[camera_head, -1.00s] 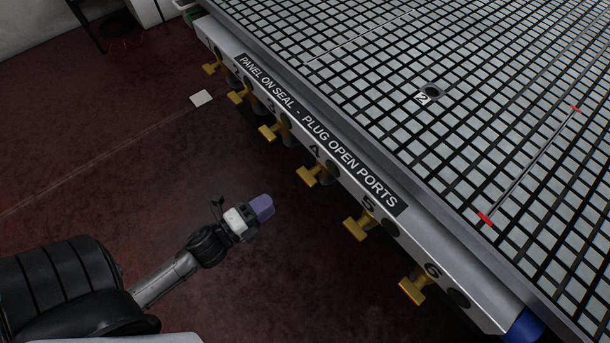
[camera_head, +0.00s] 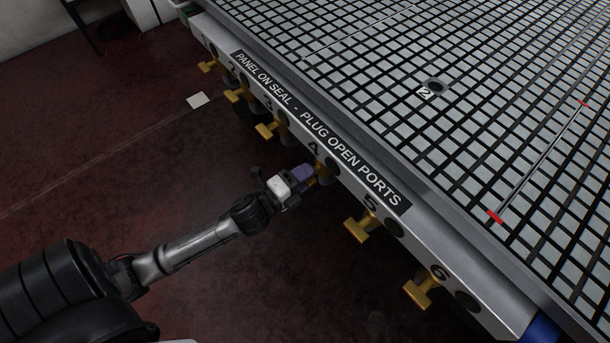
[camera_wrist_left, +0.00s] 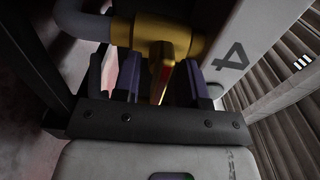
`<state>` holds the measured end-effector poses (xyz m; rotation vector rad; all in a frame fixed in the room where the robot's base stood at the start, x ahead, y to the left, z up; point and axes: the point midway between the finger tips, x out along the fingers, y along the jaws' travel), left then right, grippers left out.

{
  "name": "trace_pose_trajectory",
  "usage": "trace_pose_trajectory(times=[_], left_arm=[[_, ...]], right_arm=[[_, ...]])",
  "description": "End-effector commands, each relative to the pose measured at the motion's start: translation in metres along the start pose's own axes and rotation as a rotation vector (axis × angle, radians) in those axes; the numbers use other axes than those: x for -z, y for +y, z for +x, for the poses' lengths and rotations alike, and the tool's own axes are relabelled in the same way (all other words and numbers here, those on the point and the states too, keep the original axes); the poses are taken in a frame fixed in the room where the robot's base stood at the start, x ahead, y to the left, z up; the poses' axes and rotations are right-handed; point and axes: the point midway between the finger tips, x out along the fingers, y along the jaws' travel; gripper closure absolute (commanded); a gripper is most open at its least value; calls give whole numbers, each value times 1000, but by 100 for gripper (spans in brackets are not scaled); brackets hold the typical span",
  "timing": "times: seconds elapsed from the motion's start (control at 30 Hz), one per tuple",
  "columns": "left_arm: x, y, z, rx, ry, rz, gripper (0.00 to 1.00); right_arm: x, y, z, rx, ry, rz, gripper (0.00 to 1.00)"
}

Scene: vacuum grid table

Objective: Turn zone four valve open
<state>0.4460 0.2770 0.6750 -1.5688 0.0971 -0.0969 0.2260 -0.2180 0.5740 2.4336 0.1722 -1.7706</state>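The zone four valve is a brass T-handle below the number 4 on the table's front rail. In the head view my left gripper (camera_head: 306,178) is at this valve and hides most of its handle. In the left wrist view the brass valve (camera_wrist_left: 165,40) is at the top centre, beside the 4 label (camera_wrist_left: 230,57). Its handle reaches down between the two purple fingers of my left gripper (camera_wrist_left: 160,80). The fingers are apart, with gaps visible beside the handle. My right gripper is in neither view.
Brass valves five (camera_head: 362,226) and six (camera_head: 421,289) are to the right along the rail. Valve three (camera_head: 271,129) is to the left. The grid table (camera_head: 400,60) lies above the rail.

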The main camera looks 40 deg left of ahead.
Motion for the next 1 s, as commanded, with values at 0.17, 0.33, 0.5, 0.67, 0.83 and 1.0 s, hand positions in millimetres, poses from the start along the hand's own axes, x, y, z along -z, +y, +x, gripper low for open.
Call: trace_pose_trajectory(times=[0.17,0.33,0.5,0.67,0.83,1.0], left_arm=[[0,0,2,0,0,0,62],[0,0,2,0,0,0,62],[0,0,2,0,0,0,76],[0,0,2,0,0,0,91],[0,0,2,0,0,0,100],[0,-1,2,-1,0,-6,100]], right_arm=[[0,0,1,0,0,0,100],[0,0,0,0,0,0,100],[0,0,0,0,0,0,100],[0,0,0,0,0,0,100],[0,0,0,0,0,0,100],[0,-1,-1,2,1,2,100]])
